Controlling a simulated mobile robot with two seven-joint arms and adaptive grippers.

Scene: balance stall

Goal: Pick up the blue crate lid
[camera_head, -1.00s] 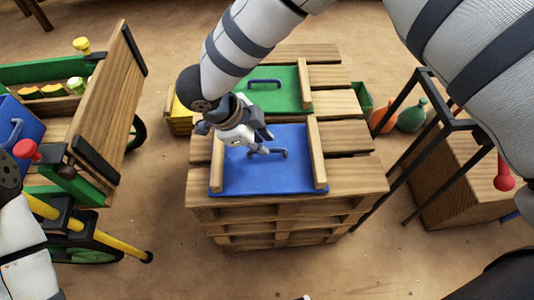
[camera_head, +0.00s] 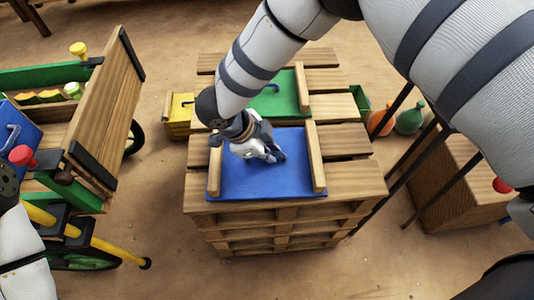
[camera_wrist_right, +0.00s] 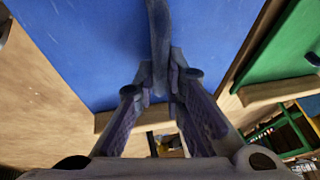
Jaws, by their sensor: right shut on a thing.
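The blue crate lid (camera_head: 265,184) lies flat on the wooden pallet stack (camera_head: 350,180), between two wooden strips. My right gripper (camera_head: 275,156) is over the lid's middle and shut on its handle, which it mostly hides in the head view. In the right wrist view, the blue handle (camera_wrist_right: 159,35) runs down between the fingertips (camera_wrist_right: 160,88), with the lid's blue face (camera_wrist_right: 70,40) behind it. I cannot see a gap between lid and pallet. My left arm shows only in part at the lower left edge; its gripper is out of view.
A green lid (camera_head: 282,103) with a blue handle lies behind the blue one. A wooden cart (camera_head: 105,100) with a blue panel (camera_head: 20,130) stands at left.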

